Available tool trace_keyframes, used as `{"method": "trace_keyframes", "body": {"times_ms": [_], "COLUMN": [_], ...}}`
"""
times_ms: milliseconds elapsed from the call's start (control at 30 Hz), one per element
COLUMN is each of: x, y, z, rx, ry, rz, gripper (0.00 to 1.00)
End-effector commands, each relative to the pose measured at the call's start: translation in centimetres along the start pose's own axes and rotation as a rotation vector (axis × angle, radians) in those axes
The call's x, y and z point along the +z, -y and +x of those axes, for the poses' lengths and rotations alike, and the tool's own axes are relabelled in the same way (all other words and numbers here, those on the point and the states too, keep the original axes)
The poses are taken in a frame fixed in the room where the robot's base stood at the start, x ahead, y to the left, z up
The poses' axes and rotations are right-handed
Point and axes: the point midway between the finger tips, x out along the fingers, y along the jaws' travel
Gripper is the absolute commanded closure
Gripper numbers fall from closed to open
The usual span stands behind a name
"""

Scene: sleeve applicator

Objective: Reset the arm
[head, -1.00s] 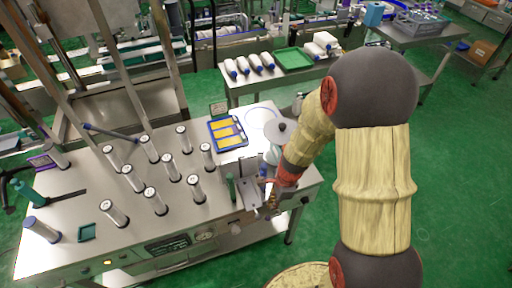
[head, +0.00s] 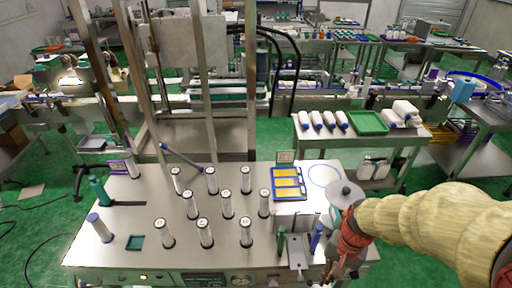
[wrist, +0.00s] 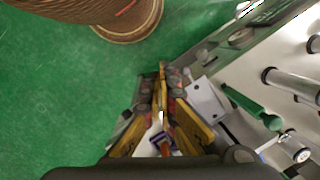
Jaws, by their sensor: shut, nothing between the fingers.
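My gripper (head: 338,268) is at the front right corner of the steel worktable (head: 150,212), at the lower end of my arm, which enters from the right edge of the head view. In the wrist view my gripper (wrist: 162,80) has its yellow and black fingers together with nothing between them. Green floor lies below and to the left of the fingertips, and the table's edge is to their right. In the head view the fingertips are small and partly hard to make out.
Several white upright cylinders (head: 227,204) stand on the table. A green tool (head: 281,240) and a blue one (head: 317,237) stand close left of my gripper, by a metal bracket (head: 297,257). A blue-framed yellow tray (head: 288,198) lies behind. A side table holds a green tray (head: 368,122).

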Motion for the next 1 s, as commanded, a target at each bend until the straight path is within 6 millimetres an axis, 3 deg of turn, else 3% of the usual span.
{"method": "trace_keyframes", "body": {"times_ms": [100, 300, 600, 767, 1000], "x": [1.2, 3.5, 6.3, 7.1, 7.3], "y": [0.0, -0.4, 0.0, 0.5, 0.7], "z": [-4.5, -10.9, -18.8, -20.9, -21.1], "rx": [0.010, 0.038, 0.014, -0.011, -0.016], "ry": [-0.081, -0.233, -0.500, -0.572, -0.580], "rz": [-0.187, -0.418, -0.534, -0.554, -0.562], "gripper": [1.00, 1.00, 1.00, 1.00, 1.00]}}
